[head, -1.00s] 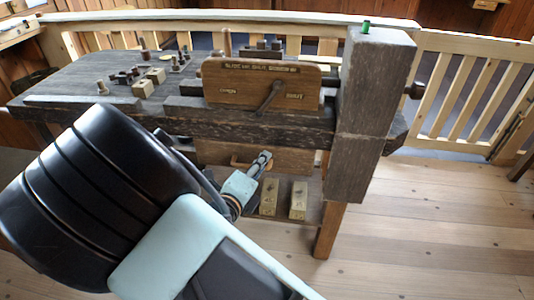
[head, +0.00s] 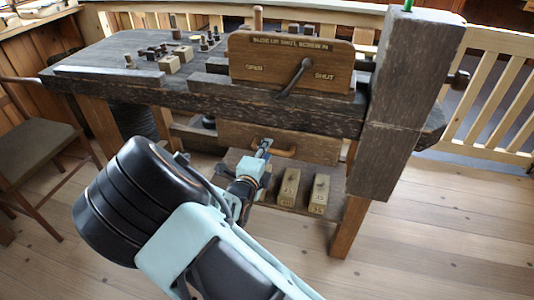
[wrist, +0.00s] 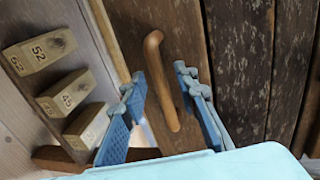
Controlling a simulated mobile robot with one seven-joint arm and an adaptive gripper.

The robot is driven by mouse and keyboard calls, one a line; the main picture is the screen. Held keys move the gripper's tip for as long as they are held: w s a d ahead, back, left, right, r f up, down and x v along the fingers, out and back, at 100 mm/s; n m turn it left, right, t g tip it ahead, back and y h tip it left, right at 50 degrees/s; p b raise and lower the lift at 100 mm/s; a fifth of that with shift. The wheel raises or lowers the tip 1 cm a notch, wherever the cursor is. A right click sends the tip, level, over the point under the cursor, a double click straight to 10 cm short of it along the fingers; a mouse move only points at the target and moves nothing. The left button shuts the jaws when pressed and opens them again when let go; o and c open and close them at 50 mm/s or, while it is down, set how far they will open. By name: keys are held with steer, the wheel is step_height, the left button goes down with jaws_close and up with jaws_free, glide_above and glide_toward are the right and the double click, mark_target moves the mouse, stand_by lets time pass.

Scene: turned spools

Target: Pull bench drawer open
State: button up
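The bench drawer (head: 318,148) is a brown wooden front under the dark bench top. It looks shut, though my arm hides part of it. Its curved wooden handle (head: 289,153) shows beside my gripper (head: 263,150) in the head view. In the wrist view the handle (wrist: 160,80) lies between the two blue fingers of my gripper (wrist: 158,82). The fingers are open, with a gap on each side of the handle, and nothing is gripped.
The dark workbench (head: 110,90) carries a wooden vise board (head: 290,62) and several small pieces. A thick post (head: 400,110) stands at its right. Numbered blocks (head: 318,193) sit on the low shelf below the drawer. A chair (head: 38,135) stands left; the front floor is clear.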

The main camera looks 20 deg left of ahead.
steer(key=shift+w, duration=0.45)
steer(key=shift+c, duration=0.5)
jaws_close()
